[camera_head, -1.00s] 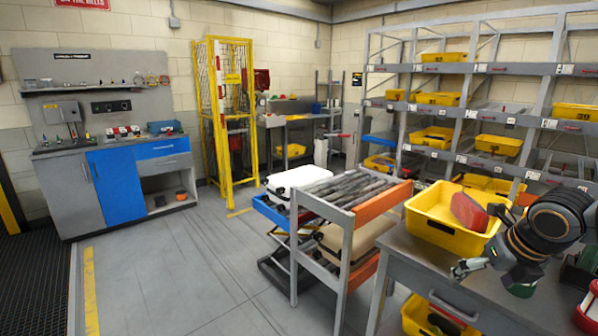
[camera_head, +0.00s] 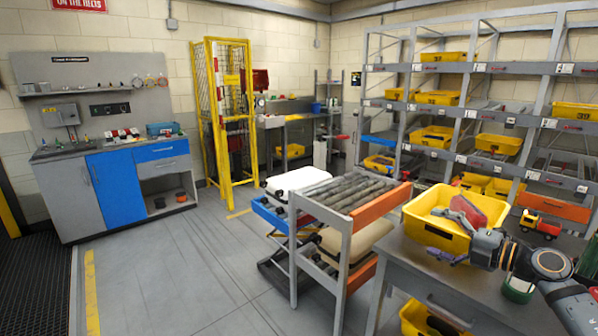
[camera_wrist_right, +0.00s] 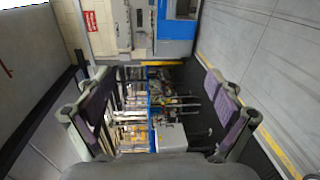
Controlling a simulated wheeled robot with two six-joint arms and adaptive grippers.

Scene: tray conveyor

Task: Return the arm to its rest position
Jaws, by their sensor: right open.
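My right arm comes in from the right edge of the head view. Its gripper (camera_head: 441,236) points left in front of the yellow bin on the grey workbench (camera_head: 417,262), hiding part of the bin. In the right wrist view the two fingers of the gripper (camera_wrist_right: 160,112) are wide apart with purple pads and nothing between them. My left gripper is not in view.
The yellow bin (camera_head: 425,232) on the bench holds a red object (camera_head: 468,210). A roller cart (camera_head: 345,225) is left of the bench. Yellow-bin shelving (camera_head: 480,68) stands behind. The floor at left is clear.

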